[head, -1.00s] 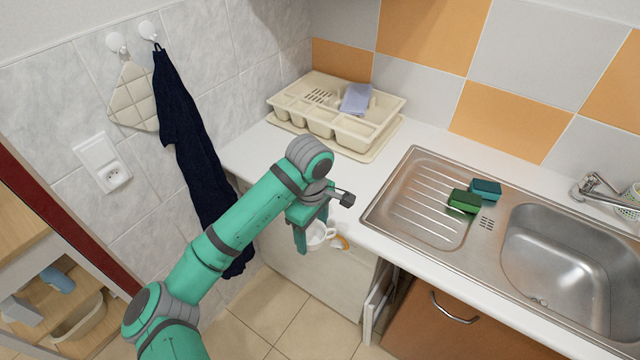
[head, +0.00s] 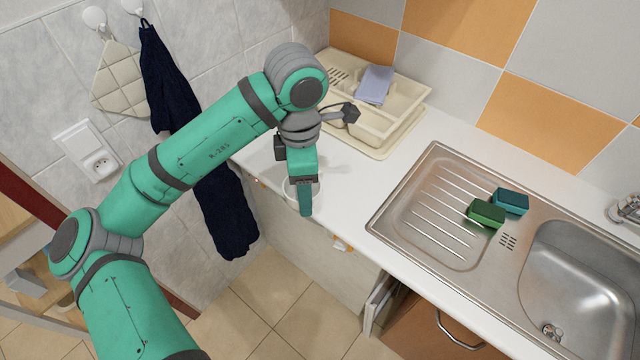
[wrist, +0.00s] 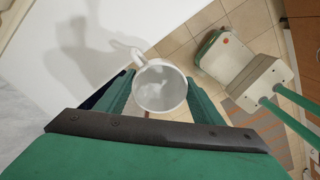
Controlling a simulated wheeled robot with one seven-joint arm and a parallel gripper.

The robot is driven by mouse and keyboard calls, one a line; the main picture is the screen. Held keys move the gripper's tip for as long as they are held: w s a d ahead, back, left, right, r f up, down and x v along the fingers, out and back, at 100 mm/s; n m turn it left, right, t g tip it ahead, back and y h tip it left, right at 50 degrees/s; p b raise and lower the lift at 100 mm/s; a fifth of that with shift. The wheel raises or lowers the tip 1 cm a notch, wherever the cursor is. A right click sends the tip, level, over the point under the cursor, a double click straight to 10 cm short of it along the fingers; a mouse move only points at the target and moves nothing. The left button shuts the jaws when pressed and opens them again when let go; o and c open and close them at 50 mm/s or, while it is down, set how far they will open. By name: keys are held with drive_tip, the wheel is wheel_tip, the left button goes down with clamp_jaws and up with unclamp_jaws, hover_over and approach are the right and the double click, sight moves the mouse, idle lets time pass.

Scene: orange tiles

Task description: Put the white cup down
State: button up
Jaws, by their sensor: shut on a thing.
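The white cup (wrist: 161,86) is held between the two green fingers of my gripper (wrist: 163,97) in the wrist view. I look down into its open mouth, and it looks empty. Its handle points to the upper left, over the white countertop (wrist: 75,60). In the head view the cup (head: 289,188) is mostly hidden behind a finger of my gripper (head: 305,198), at the front edge of the countertop (head: 345,190). The cup's base is hidden, so I cannot tell whether it touches the counter. The gripper's shadow falls on the countertop.
A beige dish rack (head: 385,125) with a lilac cloth (head: 376,84) stands at the back of the counter. The steel sink (head: 430,215) with two sponges (head: 487,213) is at the right. Bare counter lies between them. A dark towel (head: 222,210) hangs at the left.

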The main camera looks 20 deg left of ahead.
drive_tip(key=w+f, duration=0.2)
drive_tip(key=w, duration=0.1)
drive_tip(key=w+f, duration=0.5)
drive_tip(key=shift+w+f, duration=0.1)
drive_tip(key=shift+w, duration=0.2)
drive_tip(key=shift+w+f, duration=0.15)
drive_tip(key=shift+f, duration=0.8)
drive_tip(key=shift+w+f, duration=0.15)
drive_tip(key=shift+f, duration=0.8)
drive_tip(key=shift+f, duration=0.15)
drive_tip(key=o, duration=1.1)
drive_tip(key=shift+o, duration=0.2)
